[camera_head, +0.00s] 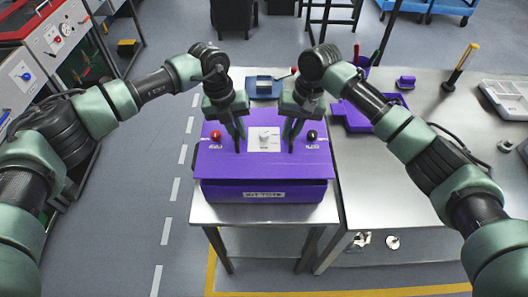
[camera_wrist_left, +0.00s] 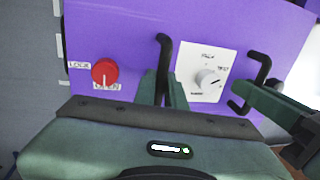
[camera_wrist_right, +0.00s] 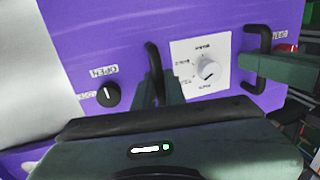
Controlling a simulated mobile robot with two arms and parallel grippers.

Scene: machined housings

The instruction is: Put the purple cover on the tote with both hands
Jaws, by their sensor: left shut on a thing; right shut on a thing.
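The purple cover (camera_head: 225,164) is over the purple tote (camera_head: 225,196), which bears a "KIT TOTE" label and stands on a metal table. I cannot tell whether the cover rests on the rim or is a little above it. The cover carries a red knob (camera_wrist_left: 105,72), a black knob (camera_wrist_right: 108,94), a white dial panel (camera_head: 265,145) and two black handles. My left gripper (camera_head: 239,143) is shut on the left handle (camera_wrist_left: 163,55). My right gripper (camera_head: 289,143) is shut on the right handle (camera_wrist_right: 153,58). The tote's inside is hidden.
A wider metal bench (camera_head: 400,200) adjoins on the right, with a purple tray (camera_head: 365,120), a small purple part (camera_head: 405,82) and a yellow-handled tool (camera_head: 459,65). A blue item (camera_head: 258,90) lies behind the cover. Open floor is left of the table.

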